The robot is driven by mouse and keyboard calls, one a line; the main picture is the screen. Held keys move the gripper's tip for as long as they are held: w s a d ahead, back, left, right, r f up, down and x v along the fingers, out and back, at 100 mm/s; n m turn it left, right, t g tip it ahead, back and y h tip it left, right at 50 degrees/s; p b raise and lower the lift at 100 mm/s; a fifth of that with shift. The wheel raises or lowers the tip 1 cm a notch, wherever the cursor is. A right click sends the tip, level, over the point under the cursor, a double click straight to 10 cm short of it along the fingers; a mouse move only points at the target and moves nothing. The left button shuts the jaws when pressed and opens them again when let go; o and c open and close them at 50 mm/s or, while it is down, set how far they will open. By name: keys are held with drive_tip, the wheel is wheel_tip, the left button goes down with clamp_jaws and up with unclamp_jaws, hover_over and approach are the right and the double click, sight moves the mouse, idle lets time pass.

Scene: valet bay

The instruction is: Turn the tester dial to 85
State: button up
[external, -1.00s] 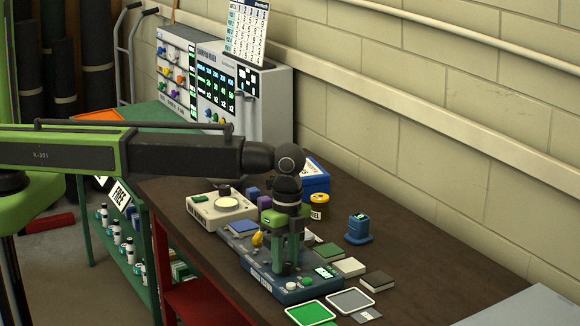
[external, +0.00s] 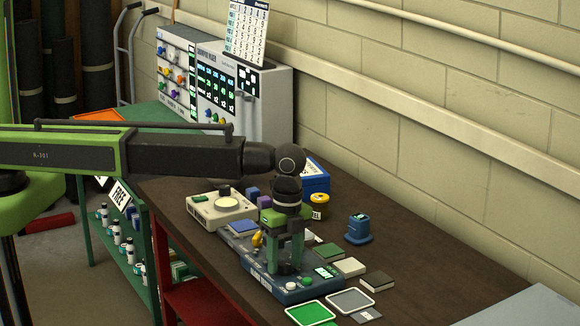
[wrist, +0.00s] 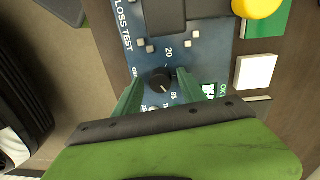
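The blue tester (external: 262,275) lies on the dark bench, with a small lit display (external: 326,272) whose reading is too small to make out. In the wrist view, the black round tester dial (wrist: 160,80) sits on the blue panel, with "20" above it and "85" just below right. A faint pointer mark seems to face the lower right, near 85. My gripper (wrist: 159,78) is down over the panel with one green finger on each side of the dial. Narrow gaps show between the fingers and the dial. In the external view, my gripper (external: 285,270) hides the dial.
A yellow knob (wrist: 258,5) and a white block (wrist: 256,71) lie right of the panel in the wrist view. A blue device (external: 359,229), a yellow jar (external: 319,207) and a cream scale (external: 205,211) stand nearby. Green (external: 310,314) and grey (external: 350,300) trays lie in front.

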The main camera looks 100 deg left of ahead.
sight(286, 265)
drive_tip(key=shift+r, duration=0.1)
wheel_tip(286, 265, up, 17)
drive_tip(key=p, duration=1.7)
drive_tip(key=shift+w+a, duration=0.3)
drive_tip(key=shift+a, duration=0.1)
drive_tip(key=s+d+f+b, duration=0.7)
drive_tip(key=s+f+b, duration=0.1)
drive_tip(key=f+b, duration=0.4)
drive_tip(key=s+d+f+n+b, duration=0.1)
drive_tip(key=s+f+n+b, duration=0.1)
drive_tip(key=s+n, duration=0.2)
drive_tip(key=s+d+f+n+b, duration=0.1)
drive_tip(key=s+n, duration=0.3)
drive_tip(key=s, duration=0.6)
drive_tip(key=shift+s+f+b, duration=0.3)
drive_tip(key=shift+f+b, duration=0.15)
drive_tip(key=shift+f, duration=0.1)
